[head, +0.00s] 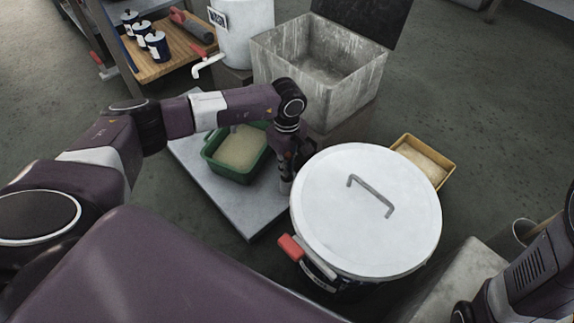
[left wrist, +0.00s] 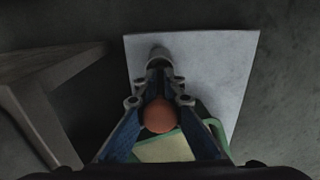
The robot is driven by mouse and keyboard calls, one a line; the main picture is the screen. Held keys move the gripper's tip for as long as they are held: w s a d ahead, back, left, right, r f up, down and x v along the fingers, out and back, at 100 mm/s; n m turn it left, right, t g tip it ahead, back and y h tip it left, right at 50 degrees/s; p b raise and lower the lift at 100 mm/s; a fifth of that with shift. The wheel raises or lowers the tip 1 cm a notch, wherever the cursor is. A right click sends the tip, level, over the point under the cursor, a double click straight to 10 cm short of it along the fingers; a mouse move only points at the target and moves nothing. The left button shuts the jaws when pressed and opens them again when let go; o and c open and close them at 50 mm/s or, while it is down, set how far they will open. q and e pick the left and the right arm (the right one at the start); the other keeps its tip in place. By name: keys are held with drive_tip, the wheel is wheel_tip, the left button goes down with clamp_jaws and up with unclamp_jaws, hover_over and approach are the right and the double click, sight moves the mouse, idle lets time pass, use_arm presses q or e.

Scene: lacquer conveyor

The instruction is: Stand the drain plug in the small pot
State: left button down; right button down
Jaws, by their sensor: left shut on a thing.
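My left gripper (head: 287,160) is shut over the grey slab, between the green tub and the big lidded pot. In the left wrist view my left gripper (left wrist: 159,88) has its fingers around the drain plug, which shows a rounded orange-brown end (left wrist: 160,116). A grey rounded end shows beyond the fingertips, over the slab. In the head view the plug is mostly hidden by the fingers. A small grey round vessel (head: 523,232) stands at the right, partly hidden by my right arm; I cannot tell if it is the small pot. My right gripper is not in view.
The big white-lidded pot (head: 350,225) stands close right of my left gripper. The green tub (head: 212,160) sits on the grey slab (head: 240,213). A grey open bin (head: 345,93) is behind, a yellow tray (head: 447,170) right. A wooden shelf (head: 160,67) holds several dark tins.

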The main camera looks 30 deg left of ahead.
use_arm(q)
drive_tip(key=shift+f, duration=0.1)
drive_tip(key=c, duration=2)
unclamp_jaws()
drive_tip(key=shift+o, duration=0.2)
wheel_tip(320, 180, up, 12)
drive_tip(key=shift+r, duration=0.1)
